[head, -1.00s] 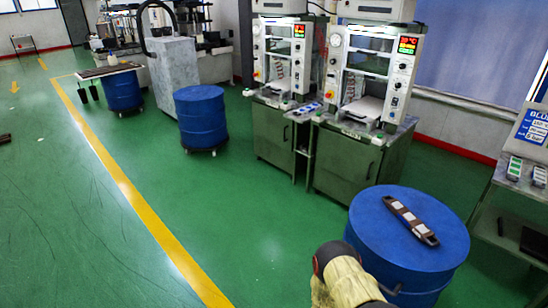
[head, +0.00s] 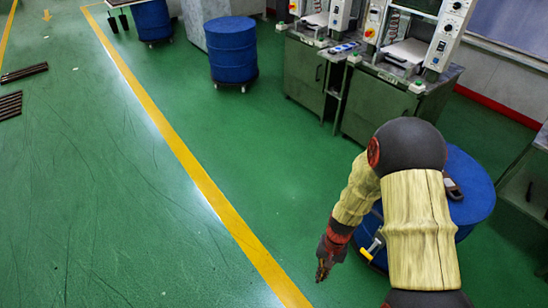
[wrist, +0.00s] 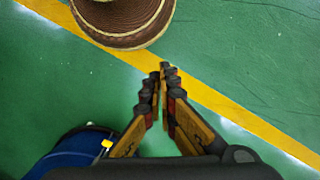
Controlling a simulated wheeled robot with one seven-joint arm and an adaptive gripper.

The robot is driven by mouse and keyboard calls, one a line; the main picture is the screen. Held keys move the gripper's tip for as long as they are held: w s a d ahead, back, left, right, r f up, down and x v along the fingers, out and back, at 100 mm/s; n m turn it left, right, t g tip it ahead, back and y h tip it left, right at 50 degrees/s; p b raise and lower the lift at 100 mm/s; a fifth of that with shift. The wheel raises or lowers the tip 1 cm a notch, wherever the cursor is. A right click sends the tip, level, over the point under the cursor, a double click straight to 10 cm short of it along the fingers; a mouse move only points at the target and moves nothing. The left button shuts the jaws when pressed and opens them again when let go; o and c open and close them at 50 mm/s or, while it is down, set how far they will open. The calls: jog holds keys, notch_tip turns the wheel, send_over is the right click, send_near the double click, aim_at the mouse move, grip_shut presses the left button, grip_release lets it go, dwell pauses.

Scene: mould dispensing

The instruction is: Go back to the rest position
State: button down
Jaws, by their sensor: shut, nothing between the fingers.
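My gripper (head: 323,270) hangs at the end of my bent arm, pointing down over the green floor, left of the near blue drum (head: 474,195). In the wrist view my gripper (wrist: 163,75) shows its fingers shut together with nothing between them, with floor and a yellow line beyond. A dark mould (head: 452,188) lies on the near drum's top, mostly hidden behind my arm. Part of the blue drum shows in the wrist view (wrist: 62,152) at the lower left.
Green cabinets (head: 372,112) bearing press machines (head: 408,50) stand at the back right. Another blue drum (head: 232,52) on casters stands further back. A yellow floor line (head: 178,145) runs diagonally. Dark slatted pieces (head: 22,73) lie on the floor far left. The floor (head: 110,210) left of my arm is clear.

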jog(key=s+d+r+n+t, duration=0.1)
jog(key=s+r+t, duration=0.3)
jog(key=r, duration=1.8)
jog(key=s+d+r+n+t+h, duration=0.1)
jog(key=s+r+n+t, duration=0.2)
jog(key=r, duration=1.9)
jog(key=shift+s+d+r+t, duration=0.15)
jog(key=shift+s+t, duration=0.45)
jog(key=shift+s, duration=0.4)
